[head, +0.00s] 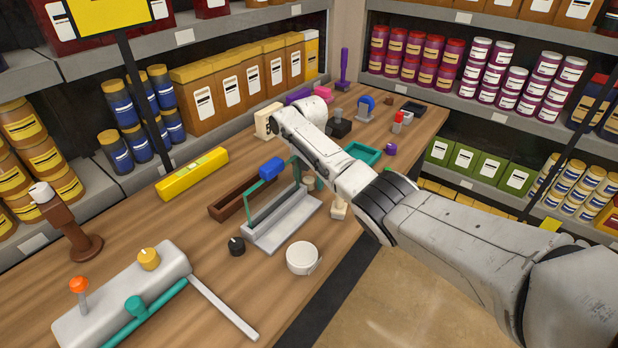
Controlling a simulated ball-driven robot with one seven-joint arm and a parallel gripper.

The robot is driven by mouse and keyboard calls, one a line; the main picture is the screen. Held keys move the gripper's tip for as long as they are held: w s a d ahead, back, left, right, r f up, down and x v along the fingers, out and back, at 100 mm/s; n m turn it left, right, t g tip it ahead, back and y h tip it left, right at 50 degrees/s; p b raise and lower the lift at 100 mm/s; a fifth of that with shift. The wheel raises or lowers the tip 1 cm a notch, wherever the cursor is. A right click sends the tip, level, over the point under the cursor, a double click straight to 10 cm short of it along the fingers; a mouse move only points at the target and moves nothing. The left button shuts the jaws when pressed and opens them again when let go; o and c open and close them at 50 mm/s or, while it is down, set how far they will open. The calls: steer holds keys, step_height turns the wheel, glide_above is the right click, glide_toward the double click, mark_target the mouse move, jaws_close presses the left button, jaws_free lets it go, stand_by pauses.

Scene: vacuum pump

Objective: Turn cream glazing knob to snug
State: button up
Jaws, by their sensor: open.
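A glazing frame (284,222), a grey base with a teal upright, stands near the table's middle. A small beige knob-like part (308,183) shows at its far right end, partly behind my arm. A cream piece (339,209) stands at the table edge just right of the frame, its top cut off by my forearm. A cream block (265,122) stands farther back at the end of my arm. I cannot tell which is the cream glazing knob or how far it is turned. My arm reaches from the lower right across the table; my gripper is not clearly seen.
A brown trough (238,198) and a blue-topped part (271,168) lie left of the frame. A grey lever unit (120,300) fills the near left. Stocked shelves line the back.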

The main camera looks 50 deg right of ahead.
steer(key=shift+c, duration=0.4)
steer(key=c, duration=1)
steer(key=shift+m, duration=0.4)
steer(key=m, duration=0.4)
steer(key=shift+m+p, duration=0.3)
steer(key=shift+s+m, duration=0.1)
steer(key=shift+m, duration=2.5)
steer(key=o, duration=1.1)
